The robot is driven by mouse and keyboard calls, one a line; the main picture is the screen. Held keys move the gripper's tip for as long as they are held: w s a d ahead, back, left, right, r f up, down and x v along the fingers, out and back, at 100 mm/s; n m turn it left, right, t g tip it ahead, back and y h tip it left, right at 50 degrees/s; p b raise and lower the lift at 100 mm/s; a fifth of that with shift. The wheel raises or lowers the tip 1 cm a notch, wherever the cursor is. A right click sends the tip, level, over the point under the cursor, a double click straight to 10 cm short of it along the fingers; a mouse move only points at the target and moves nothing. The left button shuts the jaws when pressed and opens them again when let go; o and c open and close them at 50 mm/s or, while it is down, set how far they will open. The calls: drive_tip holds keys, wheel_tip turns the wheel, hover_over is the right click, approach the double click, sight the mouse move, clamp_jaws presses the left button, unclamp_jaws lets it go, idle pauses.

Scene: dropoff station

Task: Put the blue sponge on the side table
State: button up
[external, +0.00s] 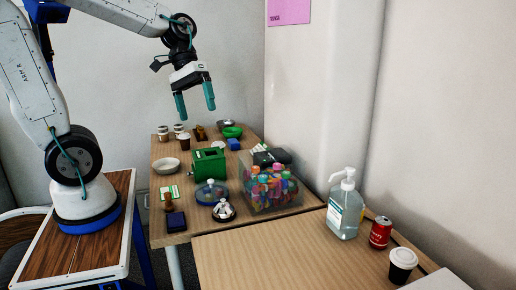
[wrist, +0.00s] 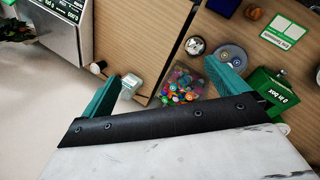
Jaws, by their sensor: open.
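A small blue block (external: 233,144), which looks like the sponge, lies near the back of the cluttered wooden table (external: 226,228), beside a green bowl (external: 232,132). I do not make it out in the wrist view. My gripper (external: 195,106) hangs open and empty above that table, pointing down, apart from everything on it. Its two teal fingers also show spread in the wrist view (wrist: 172,70). A second wooden table (external: 290,248) adjoins in front; I cannot tell which one is the side table.
A green box (external: 208,165), a clear bin of colourful bottles (external: 270,190), a bell (external: 223,211) and a dark blue pad (external: 176,221) crowd the table. Sanitizer (external: 345,207), a red can (external: 380,232) and a cup (external: 402,265) stand on the front table, whose left part is clear.

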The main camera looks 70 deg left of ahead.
drive_tip(key=s+f+m+y, duration=0.1)
drive_tip(key=s+m+y, duration=0.3)
drive_tip(key=s, duration=0.9)
drive_tip(key=d+m, duration=0.1)
drive_tip(key=m, duration=0.2)
drive_tip(key=shift+s+f, duration=0.2)
drive_tip(key=shift+s, duration=0.15)
